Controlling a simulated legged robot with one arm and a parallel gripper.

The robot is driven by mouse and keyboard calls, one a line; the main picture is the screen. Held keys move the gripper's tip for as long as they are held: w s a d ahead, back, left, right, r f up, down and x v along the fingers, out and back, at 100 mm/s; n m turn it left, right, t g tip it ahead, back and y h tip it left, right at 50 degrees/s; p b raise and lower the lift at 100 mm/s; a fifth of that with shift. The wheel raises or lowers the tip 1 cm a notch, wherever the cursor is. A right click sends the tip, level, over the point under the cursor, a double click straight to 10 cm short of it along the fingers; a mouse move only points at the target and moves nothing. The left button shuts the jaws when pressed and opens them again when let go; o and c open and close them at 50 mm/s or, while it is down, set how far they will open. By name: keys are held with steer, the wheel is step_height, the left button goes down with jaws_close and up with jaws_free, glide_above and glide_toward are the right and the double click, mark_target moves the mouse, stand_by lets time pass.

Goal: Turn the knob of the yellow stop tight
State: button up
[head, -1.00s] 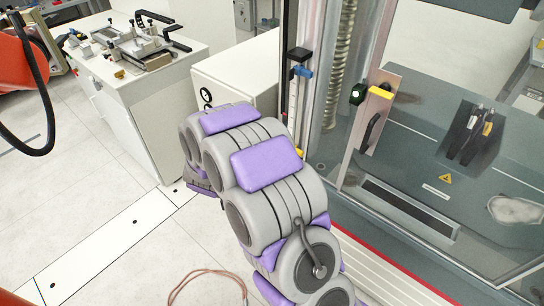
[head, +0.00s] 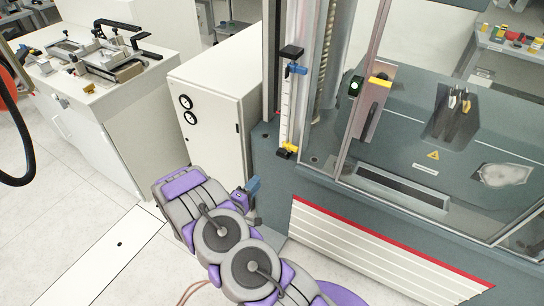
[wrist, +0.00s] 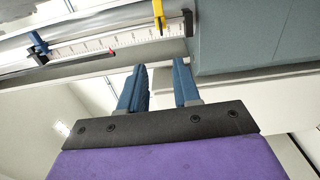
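The yellow stop (head: 288,150) sits low on the white scale of the vertical rail on the testing machine. It also shows in the wrist view (wrist: 158,14), top centre, on the graduated rail. Its knob is too small to make out clearly. A blue stop (head: 296,69) sits near the top of the same scale and shows at the left in the wrist view (wrist: 37,44). My gripper (head: 254,186) is below and left of the yellow stop, apart from it. In the wrist view its two blue fingers (wrist: 158,68) are spread with nothing between them.
The machine's glass door with a yellow handle piece (head: 380,82) is right of the rail. A white cabinet (head: 215,115) stands behind my gripper. The machine's grey base edge (wrist: 250,40) is close at upper right in the wrist view. A white workbench stands at left.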

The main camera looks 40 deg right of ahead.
glide_toward(284, 150)
steer(key=v, duration=0.4)
steer(key=x, duration=0.3)
steer(key=b+x, duration=0.1)
steer(key=x, duration=0.3)
steer(key=b+x, duration=0.1)
steer(key=x, duration=0.2)
steer(key=shift+w+d+f, duration=0.15)
steer(key=shift+d+f, duration=0.2)
steer(key=shift+f, duration=0.05)
steer(key=shift+w+d, duration=0.15)
steer(key=shift+d, duration=0.05)
steer(key=shift+w+a+r, duration=0.1)
steer(key=shift+a+r, duration=0.2)
steer(key=shift+a, duration=0.35)
steer(key=shift+d+f, duration=0.2)
steer(key=shift+d, duration=0.65)
steer(key=c, duration=0.4)
steer(key=shift+c, duration=0.9)
steer(key=shift+w+a, duration=0.1)
steer(key=shift+a, duration=0.3)
jaws_close()
